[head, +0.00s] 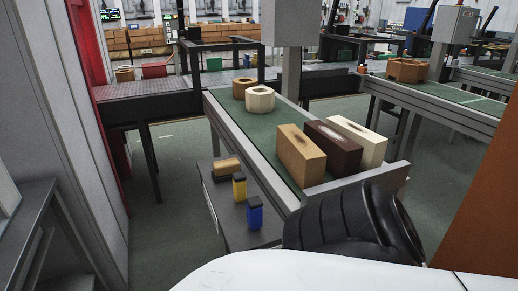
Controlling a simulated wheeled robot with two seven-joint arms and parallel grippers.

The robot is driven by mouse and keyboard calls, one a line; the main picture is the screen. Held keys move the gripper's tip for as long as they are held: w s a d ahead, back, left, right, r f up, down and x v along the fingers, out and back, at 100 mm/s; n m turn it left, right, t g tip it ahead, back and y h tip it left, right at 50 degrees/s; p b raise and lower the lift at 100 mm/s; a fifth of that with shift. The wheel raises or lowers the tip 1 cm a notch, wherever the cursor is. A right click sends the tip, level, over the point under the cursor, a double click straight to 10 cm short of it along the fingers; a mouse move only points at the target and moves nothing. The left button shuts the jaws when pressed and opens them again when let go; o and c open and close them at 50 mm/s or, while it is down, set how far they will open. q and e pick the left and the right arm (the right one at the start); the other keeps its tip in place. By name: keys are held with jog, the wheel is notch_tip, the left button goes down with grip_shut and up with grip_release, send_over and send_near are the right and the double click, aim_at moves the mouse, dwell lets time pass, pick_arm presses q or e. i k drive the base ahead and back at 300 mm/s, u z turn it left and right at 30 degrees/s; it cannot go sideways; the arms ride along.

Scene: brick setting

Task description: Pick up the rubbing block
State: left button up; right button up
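A small tan block with a dark lower part (227,167), which looks like the rubbing block, lies on a grey side shelf (228,215) left of the green conveyor. A yellow piece with a black top (239,188) and a blue piece with a black top (254,214) stand nearer on the same shelf. Neither of my grippers shows. A black ribbed part and a white part at the bottom appear to be mine, and they hide the near end of the conveyor area.
The green conveyor (228,117) carries tan (300,155), dark brown (333,148) and cream (357,141) bricks at its near end, with hollow blocks (260,99) farther back. A grey table (28,220) stands left. Green floor (165,210) is clear between table and shelf.

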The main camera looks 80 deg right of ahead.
aim_at(222, 170)
jog(key=z, duration=2.3)
